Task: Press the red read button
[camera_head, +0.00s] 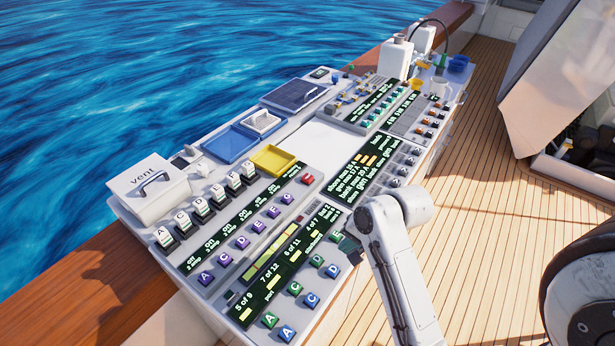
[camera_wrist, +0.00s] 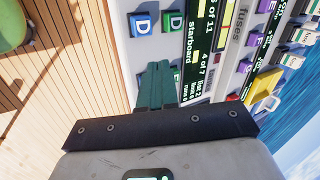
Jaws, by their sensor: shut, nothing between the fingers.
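A red button (camera_head: 308,179) sits on the console at the right end of the row of purple buttons. Its lettering is too small to read. My gripper (camera_head: 348,246) is at the near right side of the console, beside the green buttons, and apart from the red button. In the wrist view, its dark green fingers (camera_wrist: 160,68) are together, with nothing held. They cover part of a green button (camera_wrist: 177,74) and its surroundings. I cannot tell whether the fingertips touch the panel.
The console carries purple buttons (camera_head: 239,242), white rocker switches (camera_head: 198,206), dark displays (camera_head: 275,262) and blue buttons (camera_head: 287,333). A yellow tray (camera_head: 274,159), a blue tray (camera_head: 229,144) and a white vent box (camera_head: 147,188) stand along its far side. Open wooden deck (camera_head: 490,160) lies to the right.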

